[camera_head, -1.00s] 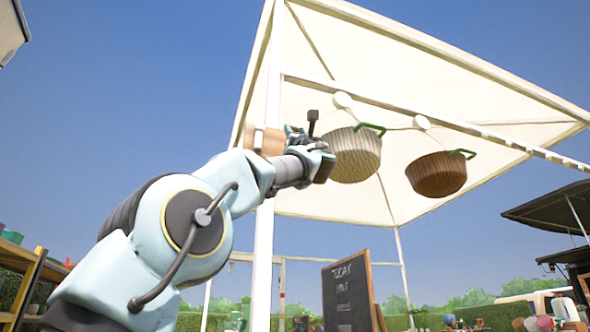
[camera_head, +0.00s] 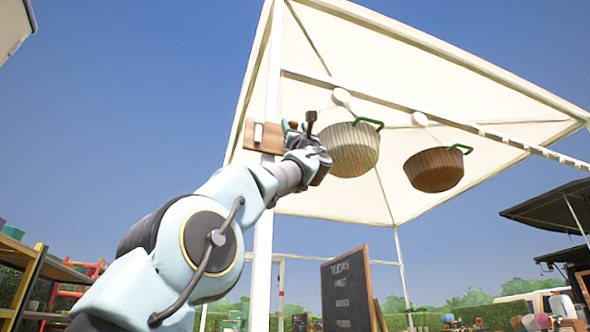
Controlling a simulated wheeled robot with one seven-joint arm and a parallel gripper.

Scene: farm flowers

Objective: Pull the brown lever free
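A wooden board (camera_head: 277,138) with a small white upright piece (camera_head: 258,132) is fixed to the white post high up. A small brown piece (camera_head: 293,126), which may be the brown lever's end, shows just right of the board at my gripper. My gripper (camera_head: 297,134) is raised beside the board's right side. Its fingers are small and partly hidden by my wrist, so I cannot tell whether they hold the brown piece or whether they are open or shut.
A pale ribbed basket (camera_head: 347,152) hangs close to the right of my wrist. A brown basket (camera_head: 434,170) hangs farther right under the white canopy (camera_head: 400,60). A chalkboard sign (camera_head: 347,290) stands below. Open sky lies to the left.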

